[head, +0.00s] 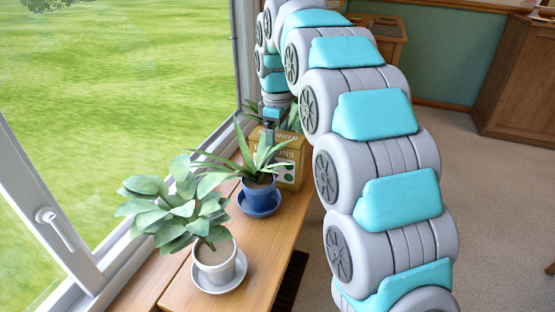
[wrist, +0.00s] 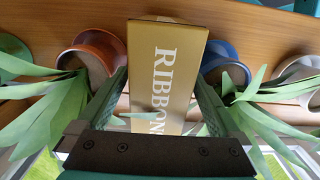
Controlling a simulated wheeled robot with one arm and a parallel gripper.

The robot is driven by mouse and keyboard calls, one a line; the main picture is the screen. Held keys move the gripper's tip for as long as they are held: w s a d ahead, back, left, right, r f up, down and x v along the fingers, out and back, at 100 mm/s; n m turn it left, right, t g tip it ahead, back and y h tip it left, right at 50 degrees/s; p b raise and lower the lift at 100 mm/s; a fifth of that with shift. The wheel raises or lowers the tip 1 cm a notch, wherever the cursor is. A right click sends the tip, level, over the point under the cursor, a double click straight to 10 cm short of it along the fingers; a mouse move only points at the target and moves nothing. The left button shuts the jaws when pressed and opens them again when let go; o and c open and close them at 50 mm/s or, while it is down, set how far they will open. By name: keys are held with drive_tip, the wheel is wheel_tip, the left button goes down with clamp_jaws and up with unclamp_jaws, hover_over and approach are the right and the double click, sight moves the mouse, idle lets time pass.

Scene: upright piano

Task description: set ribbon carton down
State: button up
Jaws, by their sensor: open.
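The ribbon carton (head: 291,166) is a gold box with white lettering, on the wooden window ledge behind the blue-potted plant. In the wrist view the carton (wrist: 168,62) lies between my two fingers, with its "RIBBON" lettering showing. My gripper (wrist: 160,80) is open, with one finger on each side of the carton. Whether either finger touches it is unclear. In the head view my gripper (head: 270,125) points down at the carton, partly hidden by leaves. Plant leaves also cover part of the carton there.
A blue pot (head: 260,193) with long leaves stands in front of the carton, and a white pot (head: 216,264) stands nearer. A terracotta pot (wrist: 100,50) is on the carton's other side. The window (head: 120,90) borders the ledge (head: 280,235). Open floor lies right.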

drive_tip(key=shift+f, duration=0.1)
drive_tip(key=shift+c, duration=0.2)
clamp_jaws()
idle(0.5)
